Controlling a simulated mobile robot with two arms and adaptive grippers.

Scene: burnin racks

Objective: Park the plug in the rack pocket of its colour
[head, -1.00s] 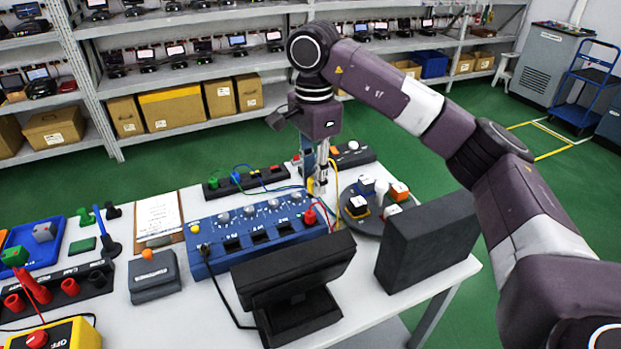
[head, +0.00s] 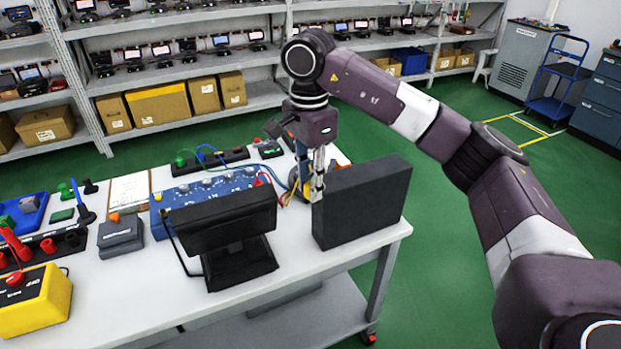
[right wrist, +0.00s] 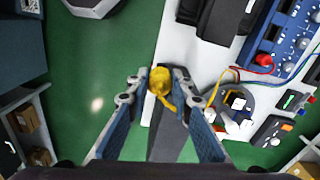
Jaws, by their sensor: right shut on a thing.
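My right gripper (head: 317,188) is shut on a yellow plug (right wrist: 160,82), which sits between its fingertips in the right wrist view. In the head view the gripper points down just left of the upright black panel (head: 365,200), and the plug cannot be made out there. A black rack (head: 48,246) with red round pockets or plugs stands at the left of the table. I cannot make out a yellow pocket. My left gripper is not in view.
A blue test unit (head: 200,195) and a black monitor (head: 225,220) stand mid-table. A grey box (head: 121,235), clipboard (head: 130,188) and yellow button box (head: 35,300) lie further left.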

